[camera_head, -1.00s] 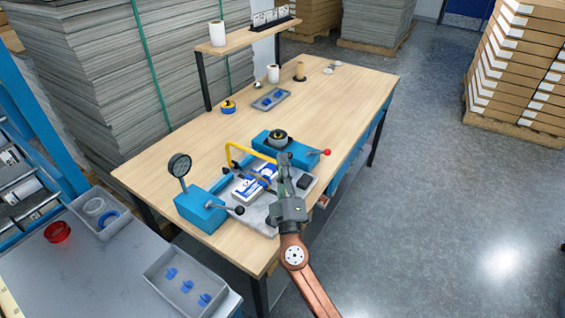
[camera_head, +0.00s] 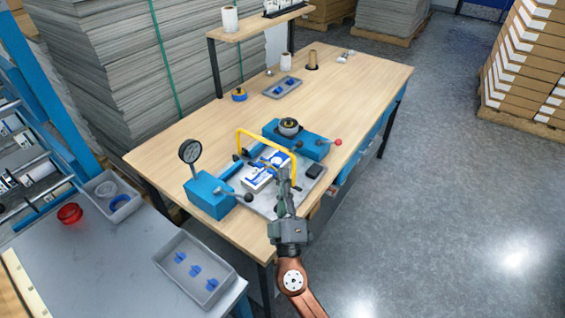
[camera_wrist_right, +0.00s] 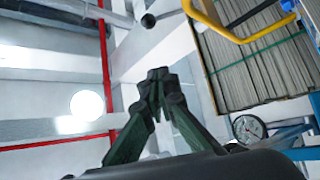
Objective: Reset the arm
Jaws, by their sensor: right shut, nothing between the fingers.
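My right gripper (camera_head: 283,190) is shut and empty. In the head view it overlaps the front right of the blue laminating fixture (camera_head: 208,196) on the wooden table. In the right wrist view its closed fingertips (camera_wrist_right: 158,75) point up toward the ceiling, with nothing between them. A blue and white box (camera_head: 262,178) lies on the fixture's grey plate, just left of the gripper in the picture. A yellow bar (camera_head: 266,133) arches over it and also shows in the right wrist view (camera_wrist_right: 240,35). My left gripper is not in view.
A round gauge (camera_head: 190,151) stands at the fixture's left end. A grey tray with blue clips (camera_head: 195,268) and a red ring (camera_head: 69,213) are on the left bench. Stacked boxes (camera_head: 530,70) stand at right.

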